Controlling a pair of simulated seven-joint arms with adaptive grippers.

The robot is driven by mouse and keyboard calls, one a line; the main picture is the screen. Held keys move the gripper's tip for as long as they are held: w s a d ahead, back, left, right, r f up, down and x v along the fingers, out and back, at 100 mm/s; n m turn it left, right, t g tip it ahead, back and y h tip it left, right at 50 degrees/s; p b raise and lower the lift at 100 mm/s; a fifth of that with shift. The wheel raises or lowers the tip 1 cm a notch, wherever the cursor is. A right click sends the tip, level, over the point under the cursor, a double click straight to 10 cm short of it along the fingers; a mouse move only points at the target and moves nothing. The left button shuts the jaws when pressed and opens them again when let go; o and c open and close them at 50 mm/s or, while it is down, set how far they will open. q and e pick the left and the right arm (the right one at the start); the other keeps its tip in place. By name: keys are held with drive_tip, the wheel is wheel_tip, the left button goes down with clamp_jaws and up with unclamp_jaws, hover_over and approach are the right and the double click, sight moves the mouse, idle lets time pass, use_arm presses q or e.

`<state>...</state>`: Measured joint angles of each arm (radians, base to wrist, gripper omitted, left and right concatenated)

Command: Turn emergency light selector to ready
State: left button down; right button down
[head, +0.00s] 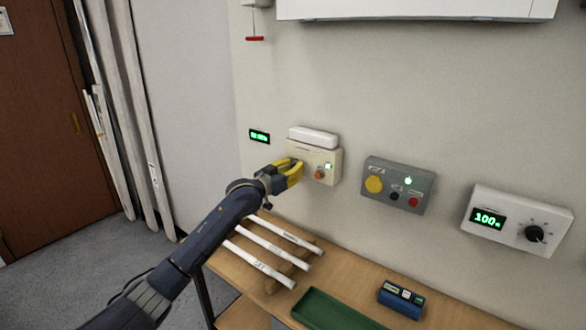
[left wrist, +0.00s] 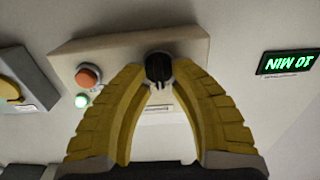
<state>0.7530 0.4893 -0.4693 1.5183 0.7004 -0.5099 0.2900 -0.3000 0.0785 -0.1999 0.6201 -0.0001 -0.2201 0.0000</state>
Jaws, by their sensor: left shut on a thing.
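The emergency light unit (head: 332,157) is a cream box with a white lamp on top, mounted on the wall. It has an orange button (head: 319,174) and a lit green indicator (head: 328,166). My left gripper (head: 297,171) is at the left part of its front and hides the selector in the head view. In the left wrist view the black selector knob (left wrist: 158,68) sits between the tips of my yellow fingers (left wrist: 159,75), which are shut on it. The wrist view is upside down. The knob's exact setting is hard to read. My right gripper is not in view.
A green display (head: 260,136) is on the wall to the left; it reads "10 MIN" inverted in the wrist view. A grey box (head: 398,185) and a white dial panel (head: 516,220) are to the right. Below, a wooden table (head: 345,267) holds white tubes (head: 265,257), a green tray (head: 330,312) and a blue device (head: 401,299).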

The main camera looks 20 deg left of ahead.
use_arm(q)
drive_tip(key=shift+r, duration=0.1)
drive_tip(key=c, duration=1.2)
unclamp_jaws()
drive_tip(key=shift+c, duration=0.2)
drive_tip(key=shift+s, duration=0.1)
drive_tip(key=v, duration=1.1)
drive_tip(key=shift+s+a, duration=0.15)
drive_tip(key=shift+s, duration=0.25)
